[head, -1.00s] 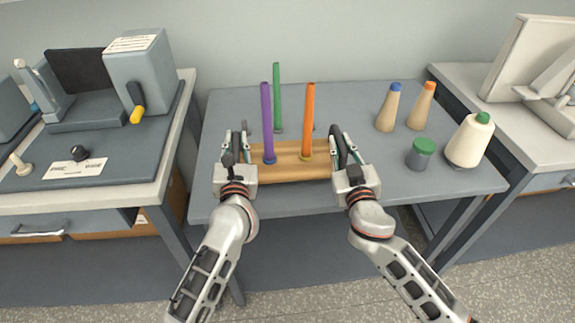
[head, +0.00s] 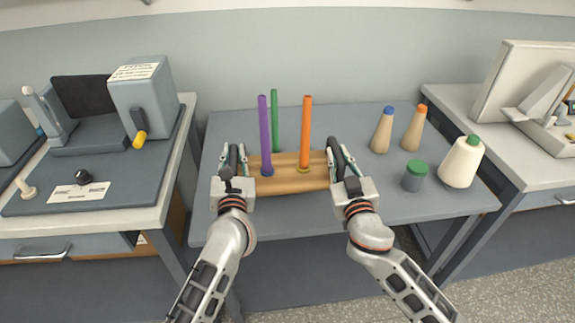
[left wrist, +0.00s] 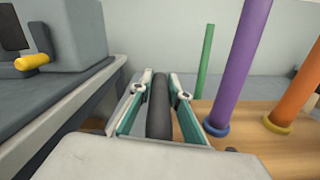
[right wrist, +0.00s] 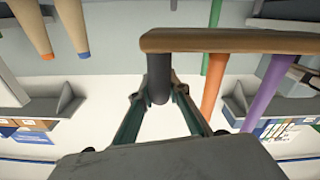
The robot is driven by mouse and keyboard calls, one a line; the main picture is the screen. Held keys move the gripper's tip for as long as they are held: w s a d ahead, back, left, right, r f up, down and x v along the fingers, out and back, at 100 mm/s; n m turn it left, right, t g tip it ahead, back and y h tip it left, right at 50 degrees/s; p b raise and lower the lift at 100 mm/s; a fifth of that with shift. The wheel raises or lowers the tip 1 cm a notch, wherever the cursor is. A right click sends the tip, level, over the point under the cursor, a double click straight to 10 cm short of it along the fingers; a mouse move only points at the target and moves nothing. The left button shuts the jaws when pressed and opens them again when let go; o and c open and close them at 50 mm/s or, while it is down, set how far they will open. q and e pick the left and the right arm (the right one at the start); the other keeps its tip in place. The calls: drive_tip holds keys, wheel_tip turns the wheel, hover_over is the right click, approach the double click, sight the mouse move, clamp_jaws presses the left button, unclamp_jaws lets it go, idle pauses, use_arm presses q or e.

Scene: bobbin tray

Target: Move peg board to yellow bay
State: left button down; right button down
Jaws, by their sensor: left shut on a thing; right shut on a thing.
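The wooden peg board (head: 285,186) is held over the middle of the grey table between my two grippers. A purple peg (head: 264,133) with a blue foot and an orange peg (head: 306,130) with a yellow foot stand upright on it. A green peg (head: 275,120) appears to stand behind the board, its foot hidden. My left gripper (left wrist: 158,92) is shut on a dark handle at the board's left end. My right gripper (right wrist: 158,90) is shut on the dark handle at its right end. I cannot make out a yellow bay.
Two tan cones (head: 382,132) (head: 414,130), a green-lidded grey jar (head: 414,177) and a white cone-shaped spool (head: 461,164) stand at the table's right. A grey machine with a yellow-tipped lever (head: 140,138) stands on the left bench. The table's left part is clear.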

use_arm(q)
drive_tip(key=shift+a+r, duration=0.1)
use_arm(e)
drive_tip(key=shift+r, duration=0.15)
